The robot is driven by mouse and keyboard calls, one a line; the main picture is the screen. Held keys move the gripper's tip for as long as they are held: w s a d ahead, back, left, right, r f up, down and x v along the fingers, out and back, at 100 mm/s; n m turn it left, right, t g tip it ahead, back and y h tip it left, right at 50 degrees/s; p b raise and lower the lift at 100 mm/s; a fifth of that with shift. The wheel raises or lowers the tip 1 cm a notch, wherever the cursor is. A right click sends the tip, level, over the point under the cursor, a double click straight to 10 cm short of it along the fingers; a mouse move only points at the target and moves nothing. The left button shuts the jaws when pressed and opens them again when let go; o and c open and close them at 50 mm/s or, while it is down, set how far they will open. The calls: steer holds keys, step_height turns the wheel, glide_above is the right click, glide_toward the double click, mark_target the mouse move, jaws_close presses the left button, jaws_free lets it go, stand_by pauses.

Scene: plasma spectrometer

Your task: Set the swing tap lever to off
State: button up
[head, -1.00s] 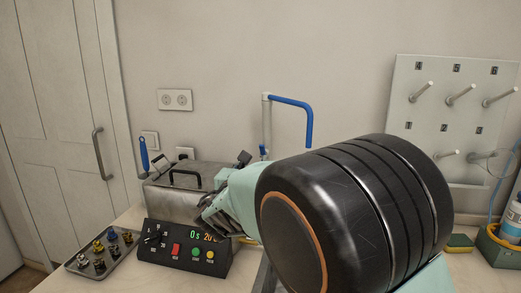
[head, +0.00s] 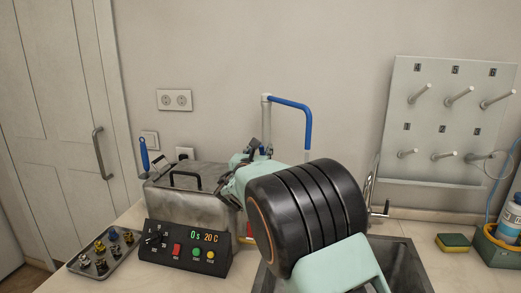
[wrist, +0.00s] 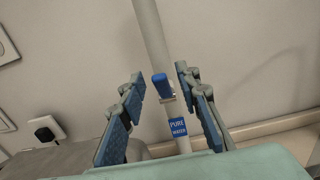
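The swing tap has a white upright pipe (head: 265,118) with a blue spout (head: 292,104) bending right and down; the pipe also runs through the wrist view (wrist: 150,35). Its small blue lever (wrist: 162,87) sticks out from the pipe, above a blue "PURE WATER" label (wrist: 177,125). My gripper (wrist: 160,77) is open, with one blue-padded finger on each side of the lever and pipe. Gaps show on both sides, so nothing is gripped. In the head view my gripper (head: 250,152) is at the pipe's lower part, largely hidden behind my arm.
A metal bath (head: 180,205) with a control panel (head: 185,245) stands left of the tap. A sink (head: 405,270) with a chrome faucet (head: 371,195) lies right, partly behind my arm. A peg board (head: 440,150) hangs on the right wall.

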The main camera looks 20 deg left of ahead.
jaws_close()
